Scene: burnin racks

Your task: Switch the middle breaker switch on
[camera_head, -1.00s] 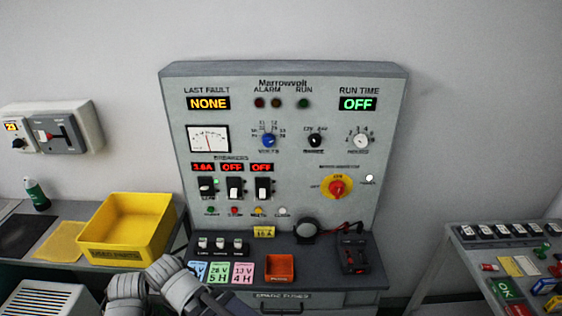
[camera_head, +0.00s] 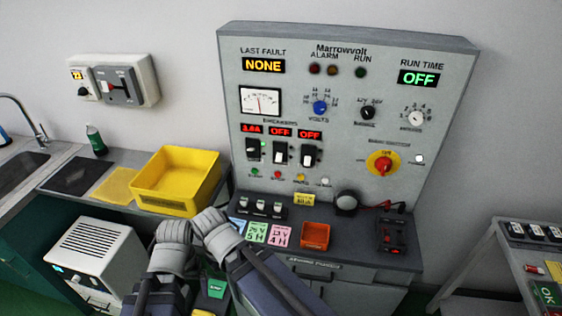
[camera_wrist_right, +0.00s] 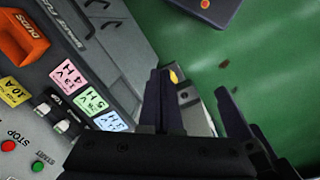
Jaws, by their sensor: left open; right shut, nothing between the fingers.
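The grey Marrowvolt panel (camera_head: 340,90) carries three breaker switches in a row. The middle breaker switch (camera_head: 280,154) has a pale lever in its lower part, under a red OFF display (camera_head: 281,132). The left breaker (camera_head: 252,150) reads about 3.6A; the right breaker (camera_head: 309,156) reads OFF. Both my arms reach up from the bottom of the head view, below and left of the breakers, touching none of them. My left gripper is open, its fingertips hard to make out. My right gripper (camera_wrist_right: 161,75) is shut and empty in the right wrist view, beside the panel's desk.
A yellow bin (camera_head: 178,180) stands on the bench left of the panel. The panel's desk holds small fuses, coloured cards (camera_head: 278,236), an orange tray (camera_head: 316,236) and a meter (camera_head: 391,235). A cart (camera_head: 520,250) stands at the right. Space directly before the breakers is clear.

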